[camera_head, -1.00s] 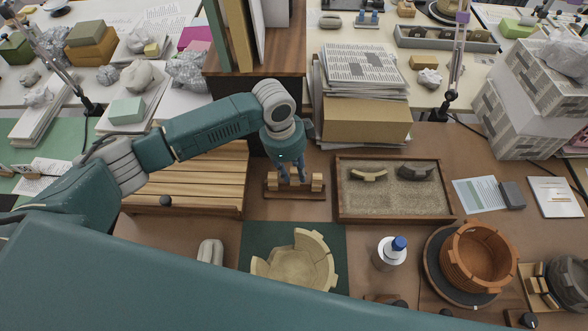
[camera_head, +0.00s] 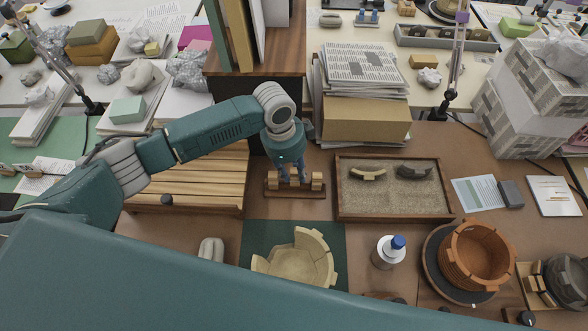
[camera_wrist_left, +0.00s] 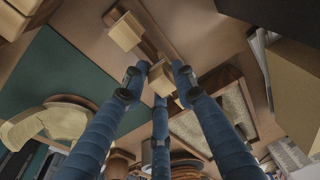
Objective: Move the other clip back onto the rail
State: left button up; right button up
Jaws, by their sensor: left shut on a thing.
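The wooden rail (camera_head: 286,193) stands on the brown table, left of the sand tray. One pale clip (camera_head: 271,183) is at the rail's left end and another clip (camera_head: 317,182) at its right end. My left gripper (camera_head: 293,179) points down over the middle of the rail, between these two. In the left wrist view its blue fingers are closed around a pale wooden clip (camera_wrist_left: 161,78), close to the rail; whether it touches the rail cannot be told. A neighbouring clip (camera_wrist_left: 126,31) shows beyond the fingers. My right gripper is not in view.
The sand tray (camera_head: 345,213) with two sherds is right of the rail. A slatted wooden rack (camera_head: 190,185) is to the left. A partly rebuilt pale bowl (camera_head: 296,262) sits on a green mat in front. Papers and boxes (camera_head: 365,115) are stacked behind.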

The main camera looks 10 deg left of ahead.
pick_arm(q)
jog(key=shift+f, duration=1.1)
dwell(1.3)
jog(key=o, duration=0.8)
jog(key=r, duration=0.4)
jog(key=a+r, duration=0.1)
jog(key=r, duration=0.7)
jog(key=shift+s+a, duration=0.35)
jog(key=shift+s, duration=0.05)
jog(key=shift+f, duration=0.1)
